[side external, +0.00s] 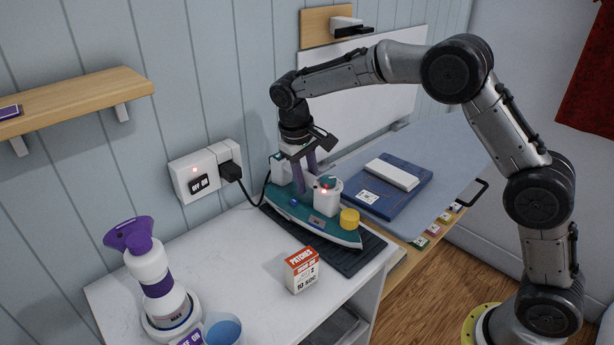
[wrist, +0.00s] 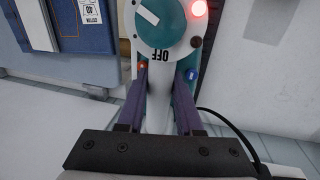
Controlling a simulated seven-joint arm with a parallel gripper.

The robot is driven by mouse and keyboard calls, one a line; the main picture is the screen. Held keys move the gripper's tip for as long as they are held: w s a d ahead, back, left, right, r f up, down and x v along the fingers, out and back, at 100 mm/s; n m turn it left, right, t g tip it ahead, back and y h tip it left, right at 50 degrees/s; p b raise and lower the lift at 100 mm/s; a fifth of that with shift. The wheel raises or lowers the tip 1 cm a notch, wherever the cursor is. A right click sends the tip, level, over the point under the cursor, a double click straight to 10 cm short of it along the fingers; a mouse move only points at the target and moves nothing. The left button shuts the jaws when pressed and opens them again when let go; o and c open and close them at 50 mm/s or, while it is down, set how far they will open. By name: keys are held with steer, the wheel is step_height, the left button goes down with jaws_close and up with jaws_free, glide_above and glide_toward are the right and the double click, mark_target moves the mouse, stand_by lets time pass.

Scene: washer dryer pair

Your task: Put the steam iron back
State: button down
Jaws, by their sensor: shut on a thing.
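The steam iron (side external: 335,232), teal with a white handle and a yellow knob, lies flat over a dark ribbed pad (side external: 360,262) on the white counter. I cannot tell whether its sole touches the pad everywhere. My gripper (side external: 305,178) comes from above with its purple fingers shut on the iron's handle. In the wrist view my gripper (wrist: 161,90) has one finger on each side of the white handle. The iron's dial (wrist: 160,22) shows there, with the word OFF below it and a red light (wrist: 198,8) lit beside it.
A patches box (side external: 302,270), a purple-and-white device (side external: 158,282) and a blue cup (side external: 223,332) stand nearby. Folded blue cloth (side external: 390,190) lies on the ironing board (side external: 440,150).

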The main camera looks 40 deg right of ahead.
mark_target(300, 201)
steer(key=c, duration=0.6)
jaws_free()
steer(key=shift+f, duration=0.1)
steer(key=shift+o, duration=0.2)
step_height(300, 201, up, 11)
steer(key=a, duration=0.2)
steer(key=s+d+r+t, duration=0.1)
steer(key=s+d+r, duration=0.1)
steer(key=s+r, duration=0.45)
steer(key=s+d+f+t+y, duration=0.1)
steer(key=s+f, duration=0.3)
steer(key=s, duration=0.9)
steer(key=s+d+f+t+y, duration=0.1)
steer(key=s+d+f+t, duration=0.1)
steer(key=s, duration=1.1)
steer(key=shift+s+d+f+t, duration=0.15)
steer(key=shift+s+f+t, duration=0.05)
steer(key=shift+f+t, duration=0.65)
